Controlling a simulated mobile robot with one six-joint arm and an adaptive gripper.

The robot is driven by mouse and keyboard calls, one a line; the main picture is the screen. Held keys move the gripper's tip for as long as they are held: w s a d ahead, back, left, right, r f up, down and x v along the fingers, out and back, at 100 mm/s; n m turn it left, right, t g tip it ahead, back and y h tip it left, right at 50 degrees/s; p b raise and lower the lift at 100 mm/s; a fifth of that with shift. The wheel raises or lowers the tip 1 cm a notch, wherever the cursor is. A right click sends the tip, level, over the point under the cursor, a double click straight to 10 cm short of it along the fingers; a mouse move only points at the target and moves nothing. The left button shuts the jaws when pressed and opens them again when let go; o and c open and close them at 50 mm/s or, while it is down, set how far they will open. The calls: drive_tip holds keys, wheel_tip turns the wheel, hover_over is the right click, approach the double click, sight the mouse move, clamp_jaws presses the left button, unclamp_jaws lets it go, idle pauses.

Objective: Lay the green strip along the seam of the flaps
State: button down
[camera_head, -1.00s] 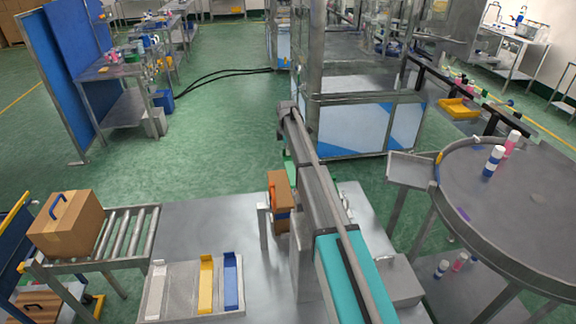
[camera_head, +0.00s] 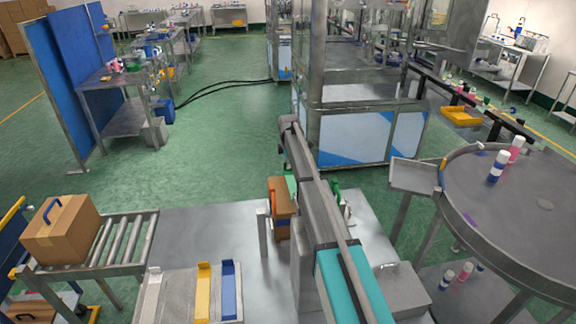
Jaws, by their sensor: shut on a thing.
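A brown carton (camera_head: 284,212) stands on the metal table, left of the long grey beam, with an orange part on its left side. A small bright green piece (camera_head: 291,184) shows just behind the carton, and another green bit (camera_head: 335,191) shows right of the beam. I cannot tell whether either is the green strip. The seam of the flaps cannot be made out. My gripper is not visible, and I cannot tell where it is relative to the carton.
A tray (camera_head: 176,305) at the front holds white, yellow and blue pieces. A closed carton (camera_head: 62,240) with a blue handle sits on the roller conveyor (camera_head: 128,240). The grey beam (camera_head: 320,215) and teal surface (camera_head: 345,285) block the middle. A round table (camera_head: 520,220) stands right.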

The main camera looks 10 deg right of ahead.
drive_tip(key=shift+f+b, duration=1.5)
drive_tip(key=shift+f, duration=0.1)
drive_tip(key=c, duration=0.7)
unclamp_jaws()
drive_tip(key=shift+r, duration=0.1)
